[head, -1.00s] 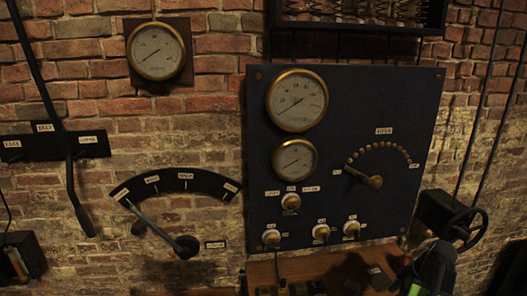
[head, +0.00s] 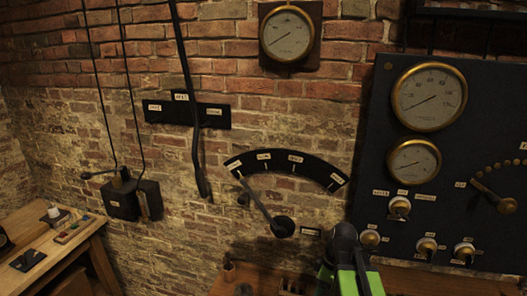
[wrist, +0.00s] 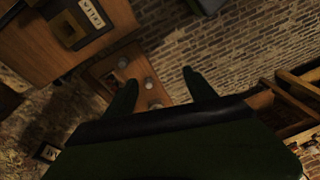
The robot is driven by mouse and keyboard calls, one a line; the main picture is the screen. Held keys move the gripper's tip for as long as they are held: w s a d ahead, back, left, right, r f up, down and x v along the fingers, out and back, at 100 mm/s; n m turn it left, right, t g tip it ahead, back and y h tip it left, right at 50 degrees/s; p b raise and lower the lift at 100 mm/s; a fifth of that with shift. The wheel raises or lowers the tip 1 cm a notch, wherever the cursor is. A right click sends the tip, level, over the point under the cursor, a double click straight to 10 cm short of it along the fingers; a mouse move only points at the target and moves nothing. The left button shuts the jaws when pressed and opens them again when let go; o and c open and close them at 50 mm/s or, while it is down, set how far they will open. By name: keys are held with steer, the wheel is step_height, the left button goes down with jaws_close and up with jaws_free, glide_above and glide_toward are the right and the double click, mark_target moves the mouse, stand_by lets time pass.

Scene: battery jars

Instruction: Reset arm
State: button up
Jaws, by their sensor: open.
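My gripper (wrist: 159,78) is open in the wrist view, its two dark fingers spread apart. Nothing shows held between them. Beyond the fingers is a wooden surface with several small round items (wrist: 150,82), too dark to name. In the head view my black and green arm rises from the bottom edge, right of centre, in front of the wall and the lower left edge of the dark panel (head: 362,170). The fingertips cannot be made out there.
A lever (head: 262,207) on a curved scale (head: 290,162) is left of my arm. A long hanging lever (head: 195,150) and a wall box (head: 121,200) are farther left. A wooden bench (head: 75,250) stands at lower left, and a shelf (head: 235,285) runs along the bottom.

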steer(key=a+m, duration=0.1)
steer(key=m, duration=0.3)
steer(key=s+a+m+h, duration=0.1)
steer(key=a+m, duration=0.1)
steer(key=m, duration=0.2)
steer(key=s+a+m+h, duration=0.1)
steer(key=m, duration=0.2)
steer(key=shift+a+f+m, duration=0.2)
steer(key=shift+f+m, duration=0.1)
steer(key=shift+m, duration=0.1)
steer(key=shift+c, duration=0.4)
